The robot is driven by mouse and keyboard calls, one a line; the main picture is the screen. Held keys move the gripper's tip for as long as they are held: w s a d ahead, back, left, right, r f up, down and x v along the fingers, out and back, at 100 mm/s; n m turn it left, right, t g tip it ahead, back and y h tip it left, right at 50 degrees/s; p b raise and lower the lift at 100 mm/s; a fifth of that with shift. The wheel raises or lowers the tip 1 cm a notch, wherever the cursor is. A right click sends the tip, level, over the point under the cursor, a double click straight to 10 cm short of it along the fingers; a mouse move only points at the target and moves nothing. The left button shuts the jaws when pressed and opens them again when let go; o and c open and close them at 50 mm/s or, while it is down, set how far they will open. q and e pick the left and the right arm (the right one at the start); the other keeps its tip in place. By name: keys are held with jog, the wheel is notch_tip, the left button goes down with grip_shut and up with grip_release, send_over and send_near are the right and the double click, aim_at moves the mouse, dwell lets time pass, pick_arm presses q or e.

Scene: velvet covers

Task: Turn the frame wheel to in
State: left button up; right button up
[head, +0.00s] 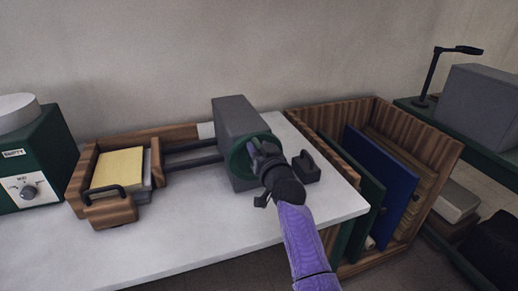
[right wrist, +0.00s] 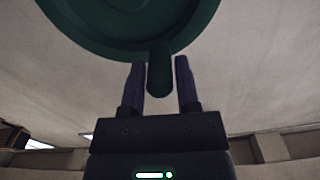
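The frame wheel (head: 237,163) is a dark green disc on the front face of a grey box on the white table. The wheel fills the top of the right wrist view (right wrist: 130,30), with a short green handle peg (right wrist: 159,76) at its lower edge. My right gripper (right wrist: 160,62) is at the wheel, with its two fingers on either side of the peg. A narrow gap shows beside the peg, so the fingers look open around it. In the head view the right gripper (head: 260,152) hides part of the wheel. My left gripper is not in view.
Two dark rails (head: 190,155) join the grey box (head: 238,116) to a wooden tray (head: 75,180) with yellow sheets (head: 119,168). A small dark handled block (head: 306,168) stands right of my gripper. A wooden crate (head: 440,155) with upright boards is at the right. The front table is clear.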

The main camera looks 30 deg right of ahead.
grip_shut()
dwell(1.1)
